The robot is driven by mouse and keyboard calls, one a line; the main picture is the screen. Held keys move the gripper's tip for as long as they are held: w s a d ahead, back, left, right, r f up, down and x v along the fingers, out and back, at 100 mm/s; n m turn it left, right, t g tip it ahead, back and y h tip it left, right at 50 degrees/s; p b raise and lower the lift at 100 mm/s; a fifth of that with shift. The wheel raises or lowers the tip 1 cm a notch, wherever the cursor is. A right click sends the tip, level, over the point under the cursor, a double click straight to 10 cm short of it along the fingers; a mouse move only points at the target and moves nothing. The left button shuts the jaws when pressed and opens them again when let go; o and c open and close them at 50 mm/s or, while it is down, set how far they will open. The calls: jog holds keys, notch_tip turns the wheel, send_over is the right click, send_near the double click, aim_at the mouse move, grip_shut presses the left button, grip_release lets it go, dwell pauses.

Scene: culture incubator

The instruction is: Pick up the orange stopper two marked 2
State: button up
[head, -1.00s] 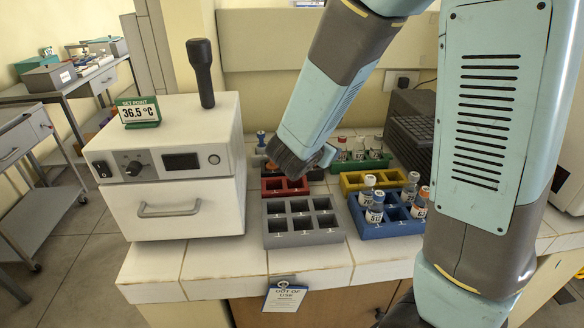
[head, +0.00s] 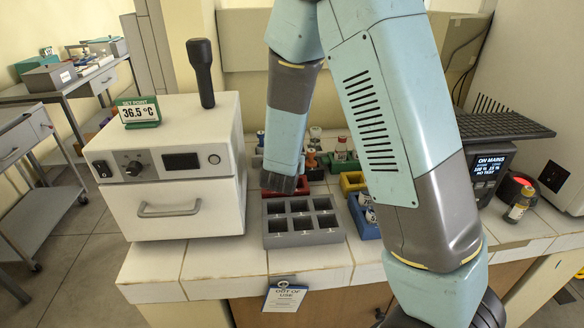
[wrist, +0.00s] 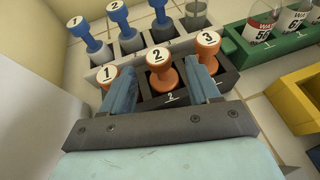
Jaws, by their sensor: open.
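The orange stopper marked 2 (wrist: 160,68) stands upright in the middle slot of a dark rack (wrist: 179,99) in the wrist view. My gripper (wrist: 162,88) is open, with one blue finger on each side of this stopper; I cannot tell whether they touch it. Orange stopper 1 (wrist: 108,75) is partly hidden behind the left finger. Orange stopper 3 (wrist: 206,46) stands just beyond the right finger. In the head view my gripper (head: 280,182) points down behind the grey rack, and an orange stopper (head: 311,158) shows to its right.
Blue stoppers (wrist: 118,14) stand in a pale rack behind. A green rack (wrist: 270,50) with vials and a yellow rack (wrist: 300,100) lie to the right. The empty grey rack (head: 303,239) is in front, and the white incubator (head: 170,175) stands to the left.

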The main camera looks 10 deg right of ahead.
jog(key=shift+x, duration=2.9)
jog(key=c, duration=1)
jog(key=shift+c, duration=0.2)
